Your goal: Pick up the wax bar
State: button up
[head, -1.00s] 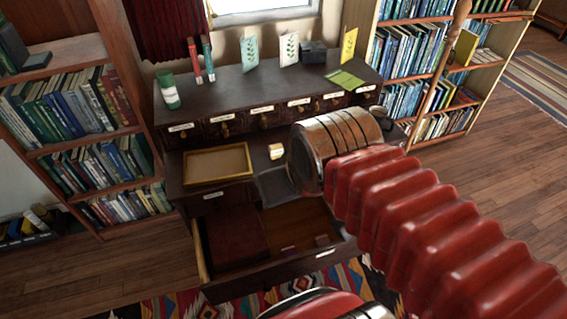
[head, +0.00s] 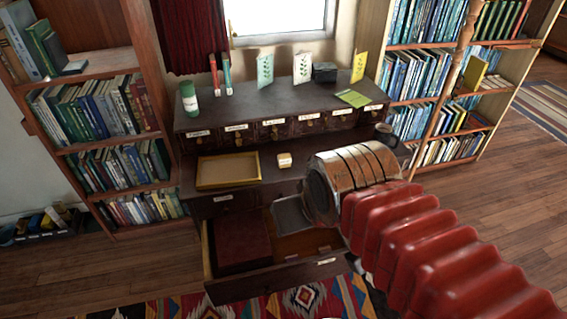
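A small cream block (head: 285,160) that looks like the wax bar sits on the desk's lower top, right of a shallow yellow-rimmed tray (head: 200,187). My gripper (head: 291,214) is below and slightly right of the block in the picture, over the open drawer (head: 305,280). A flat grey finger-like plate shows at the end of its metal wrist. The rest of the gripper is hidden, so I cannot tell its opening. I see no contact between gripper and block.
The pulled-out drawer holds a dark red box (head: 242,243). A green-and-white tube (head: 189,97), several cards and a dark box (head: 324,72) stand on the upper shelf. A dark mug (head: 385,134) is at right. Bookcases flank the desk.

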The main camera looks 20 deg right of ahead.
aim_at(285, 161)
jog(key=u, duration=0.35)
jog(key=i, duration=1)
jog(key=u, duration=0.05)
